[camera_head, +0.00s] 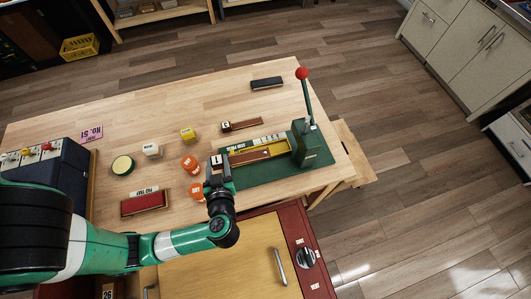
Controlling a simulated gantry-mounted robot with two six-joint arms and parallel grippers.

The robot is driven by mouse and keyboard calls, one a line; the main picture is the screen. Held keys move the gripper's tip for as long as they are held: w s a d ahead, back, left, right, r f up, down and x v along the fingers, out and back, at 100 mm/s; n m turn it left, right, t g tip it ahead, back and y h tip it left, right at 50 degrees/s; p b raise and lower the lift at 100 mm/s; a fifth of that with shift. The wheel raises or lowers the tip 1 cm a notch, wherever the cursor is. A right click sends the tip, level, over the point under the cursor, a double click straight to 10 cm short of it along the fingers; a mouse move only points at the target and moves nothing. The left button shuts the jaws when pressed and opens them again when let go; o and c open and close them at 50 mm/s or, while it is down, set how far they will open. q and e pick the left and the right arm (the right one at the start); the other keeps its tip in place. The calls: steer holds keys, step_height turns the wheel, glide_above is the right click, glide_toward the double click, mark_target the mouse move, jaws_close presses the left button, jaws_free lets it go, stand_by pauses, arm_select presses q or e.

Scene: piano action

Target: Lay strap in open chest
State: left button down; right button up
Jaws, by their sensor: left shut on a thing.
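My left gripper (218,172) is shut at the left end of the green press, beside a small dark block with a white label (216,160). What lies between the fingers is too small to tell apart for sure. A brown bar (265,153) lies along the press just right of the fingers; I cannot tell whether it is the held thing. No strap can be made out for sure. A red cabinet (291,228) with a light wooden panel and a metal handle stands below the table edge; I cannot tell whether it is the open chest. My right gripper is not in view.
The green press (311,150) has an upright red-knobbed lever (302,73). Orange pots (190,164), a yellow block (187,135), a green-rimmed round tin (123,165) and a red pad tray (145,202) stand left of it. A dark blue box (50,165) is further left.

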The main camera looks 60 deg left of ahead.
arm_select(q)
steer(key=shift+n+g, duration=0.3)
steer(key=shift+g, duration=0.1)
steer(key=f, duration=0.1)
steer(key=f+b, duration=0.1)
steer(key=f, duration=0.1)
steer(key=s+a+f+b, duration=0.1)
steer(key=shift+f, duration=0.15)
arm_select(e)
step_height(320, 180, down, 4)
arm_select(q)
steer(key=shift+w, duration=0.1)
